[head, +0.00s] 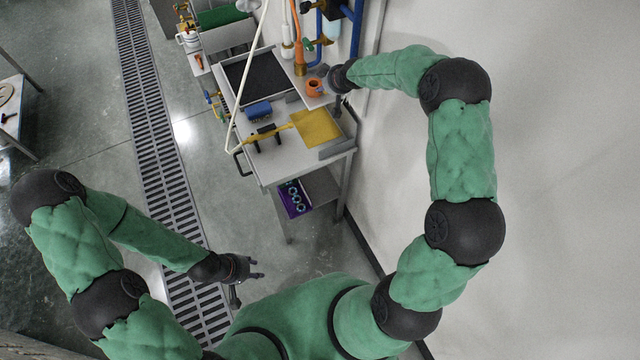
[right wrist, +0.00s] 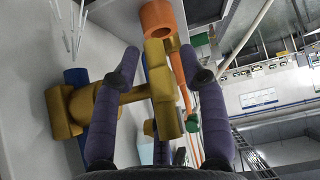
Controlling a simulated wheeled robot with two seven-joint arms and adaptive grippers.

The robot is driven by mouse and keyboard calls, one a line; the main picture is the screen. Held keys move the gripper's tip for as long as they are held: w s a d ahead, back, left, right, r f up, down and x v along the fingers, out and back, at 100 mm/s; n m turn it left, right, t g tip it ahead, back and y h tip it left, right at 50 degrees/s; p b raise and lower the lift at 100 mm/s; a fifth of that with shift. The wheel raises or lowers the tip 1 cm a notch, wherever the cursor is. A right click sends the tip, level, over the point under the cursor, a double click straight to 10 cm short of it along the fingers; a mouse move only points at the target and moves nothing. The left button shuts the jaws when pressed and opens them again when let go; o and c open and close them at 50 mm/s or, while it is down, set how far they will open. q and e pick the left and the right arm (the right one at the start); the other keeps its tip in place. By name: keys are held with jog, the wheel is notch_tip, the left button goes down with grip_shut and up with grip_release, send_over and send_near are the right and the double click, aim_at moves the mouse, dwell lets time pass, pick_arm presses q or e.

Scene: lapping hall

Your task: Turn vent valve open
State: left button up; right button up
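A brass valve (right wrist: 80,108) shows in the right wrist view, set on a blue pipe along the pale wall. Its stem runs right to an upright brass bar (right wrist: 162,85), which appears to be the handle. My right gripper (right wrist: 166,68) is open, with one finger on each side of the bar in this view. I cannot tell whether either finger touches it. In the head view the right gripper (head: 334,78) is beside the wall and blue pipework; the valve there is hidden or unclear. My left gripper (head: 250,272) looks open and empty above the floor, near the drain grating.
A steel cart (head: 281,168) stands beside the wall with a yellow pan (head: 316,126), a blue item (head: 258,110) and a dark tray (head: 254,76). Floor left of the cart is clear along the grating (head: 158,120).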

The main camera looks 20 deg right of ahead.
jog(key=shift+f+t, duration=0.15)
jog(key=shift+t, duration=1.75)
jog(key=t+b, duration=0.2)
jog(key=t, duration=0.1)
jog(key=shift+a+y, duration=0.1)
jog(key=shift+y, duration=0.2)
jog(key=shift+t+b, duration=0.55)
jog(key=shift+t, duration=0.65)
jog(key=s+d+b, duration=0.1)
jog(key=s, duration=1)
jog(key=s+a+f+m+g+b, duration=0.1)
jog(key=s+a+f+g+b, duration=0.1)
jog(key=f, duration=0.7)
jog(key=s+a+f+m+g+b, duration=0.1)
jog(key=a+f+b, duration=0.3)
jog(key=f, duration=0.6)
jog(key=s+a+f+m+g+y+b, duration=0.1)
jog(key=s+a+f+g+b, duration=0.2)
jog(key=f, duration=0.6)
jog(key=shift+s+a+f+g+b, duration=0.25)
jog(key=shift+a+g+b, duration=0.3)
jog(key=shift+b, duration=0.5)
jog(key=shift+r, duration=0.1)
